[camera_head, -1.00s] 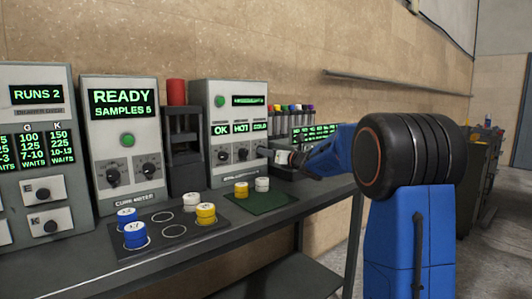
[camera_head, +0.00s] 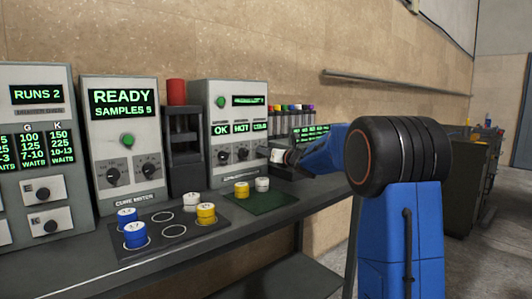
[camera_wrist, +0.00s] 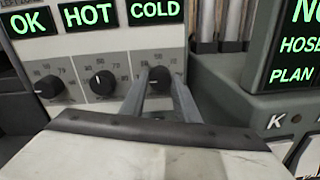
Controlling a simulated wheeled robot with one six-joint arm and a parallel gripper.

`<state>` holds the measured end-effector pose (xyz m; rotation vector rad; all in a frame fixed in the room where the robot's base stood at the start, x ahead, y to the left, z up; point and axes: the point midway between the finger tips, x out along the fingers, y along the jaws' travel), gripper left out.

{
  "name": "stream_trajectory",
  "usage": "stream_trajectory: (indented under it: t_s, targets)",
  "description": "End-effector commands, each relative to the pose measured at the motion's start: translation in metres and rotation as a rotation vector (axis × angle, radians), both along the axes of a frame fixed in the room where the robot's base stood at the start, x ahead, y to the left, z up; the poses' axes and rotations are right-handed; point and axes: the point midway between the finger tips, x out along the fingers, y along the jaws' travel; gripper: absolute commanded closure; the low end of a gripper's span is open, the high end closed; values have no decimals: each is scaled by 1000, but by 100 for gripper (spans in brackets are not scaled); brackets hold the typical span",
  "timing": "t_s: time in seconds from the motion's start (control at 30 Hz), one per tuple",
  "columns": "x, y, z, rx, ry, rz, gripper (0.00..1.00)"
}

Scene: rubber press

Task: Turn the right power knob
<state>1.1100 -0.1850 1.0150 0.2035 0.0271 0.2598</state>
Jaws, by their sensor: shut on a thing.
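The grey control box (camera_head: 208,105) carries OK, HOT and COLD displays, with three dark knobs below. In the wrist view, the right knob (camera_wrist: 160,78) sits under the COLD display, between the two fingers of my gripper (camera_wrist: 160,92). My gripper is shut on this knob, and its fingers cover the knob's sides. The middle knob (camera_wrist: 102,83) and left knob (camera_wrist: 48,86) are free, their white marks pointing roughly up. In the head view, my gripper (camera_head: 269,153) reaches the box's right side and largely hides the right knob.
A dark unit with a green display (camera_wrist: 305,40) stands close to the right of my fingers. Blue pucks (camera_head: 134,236), yellow pucks (camera_head: 206,214) and white pucks (camera_head: 262,184) stand on the bench (camera_head: 110,268) in front. The cure meter box (camera_head: 122,137) is to the left.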

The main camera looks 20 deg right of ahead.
Motion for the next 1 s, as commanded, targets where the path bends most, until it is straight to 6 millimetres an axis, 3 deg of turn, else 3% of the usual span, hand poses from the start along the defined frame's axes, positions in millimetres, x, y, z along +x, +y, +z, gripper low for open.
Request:
stream_trajectory:
  t_s: [0.37,1.0]
  targets:
    - [0,-1,0,160,52,-1,94]
    - [0,-1,1,727,236,-1,94]
